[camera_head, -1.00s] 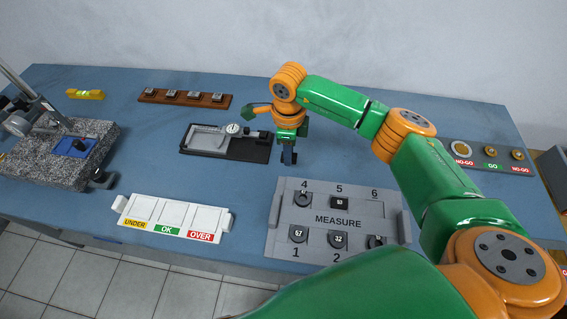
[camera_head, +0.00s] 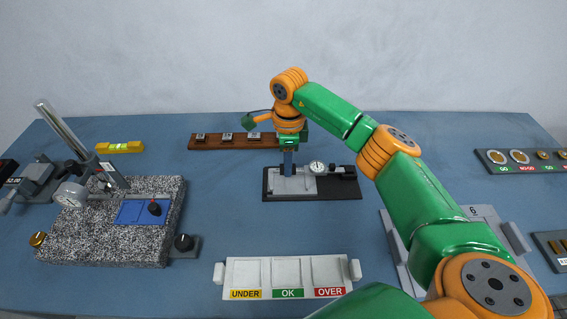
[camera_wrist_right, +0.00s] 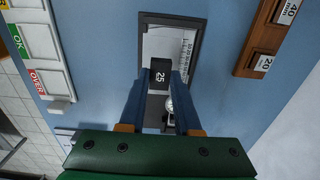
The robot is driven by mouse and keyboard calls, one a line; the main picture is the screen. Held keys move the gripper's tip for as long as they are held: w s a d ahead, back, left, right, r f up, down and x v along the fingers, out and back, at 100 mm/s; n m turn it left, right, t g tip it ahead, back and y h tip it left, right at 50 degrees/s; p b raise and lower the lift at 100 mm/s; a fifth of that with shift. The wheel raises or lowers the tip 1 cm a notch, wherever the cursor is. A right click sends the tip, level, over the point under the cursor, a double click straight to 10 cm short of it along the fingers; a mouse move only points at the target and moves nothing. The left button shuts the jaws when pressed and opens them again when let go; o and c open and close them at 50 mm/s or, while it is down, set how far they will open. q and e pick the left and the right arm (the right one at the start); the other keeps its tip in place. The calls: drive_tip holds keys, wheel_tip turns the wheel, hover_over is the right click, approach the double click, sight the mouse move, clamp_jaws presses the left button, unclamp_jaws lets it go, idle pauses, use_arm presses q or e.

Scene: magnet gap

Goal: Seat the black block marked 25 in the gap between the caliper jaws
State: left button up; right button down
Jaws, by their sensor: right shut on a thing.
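The black block marked 25 (camera_wrist_right: 160,72) is between the two blue fingertips of my right gripper (camera_wrist_right: 158,88) in the right wrist view, its number facing the camera. In the head view my right gripper (camera_head: 288,163) points down over the left part of the caliper (camera_head: 296,184), which lies in a dark tray (camera_head: 340,189). The block itself cannot be made out in the head view. The wrist view shows the caliper's silver scale (camera_wrist_right: 187,45) beyond the block. The jaw gap is hidden, so I cannot tell whether the block touches the jaws. My left gripper does not show.
A granite stand with a dial gauge (camera_head: 72,194) is at the left. A white UNDER/OK/OVER tray (camera_head: 288,270) is at the front. A wooden rack (camera_head: 210,143) stands behind the caliper. The grey MEASURE tray (camera_head: 490,212) is partly behind my right arm. Blue table is clear left of the caliper.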

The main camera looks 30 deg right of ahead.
sight(289, 185)
drive_tip(key=shift+s+d, duration=0.15)
drive_tip(key=shift+d, duration=0.2)
drive_tip(key=shift+a+f+b, duration=0.15)
drive_tip(key=shift+f+b, duration=0.35)
drive_tip(key=shift+f, duration=0.2)
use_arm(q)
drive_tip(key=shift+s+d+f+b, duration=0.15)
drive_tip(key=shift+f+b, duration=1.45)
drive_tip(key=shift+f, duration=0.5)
use_arm(e)
drive_tip(key=shift+f, duration=2.15)
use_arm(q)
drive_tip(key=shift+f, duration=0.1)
use_arm(e)
drive_tip(key=shift+f, duration=0.15)
drive_tip(key=c, duration=0.5)
unclamp_jaws()
drive_tip(key=c, duration=0.6)
drive_tip(key=shift+o, duration=0.2)
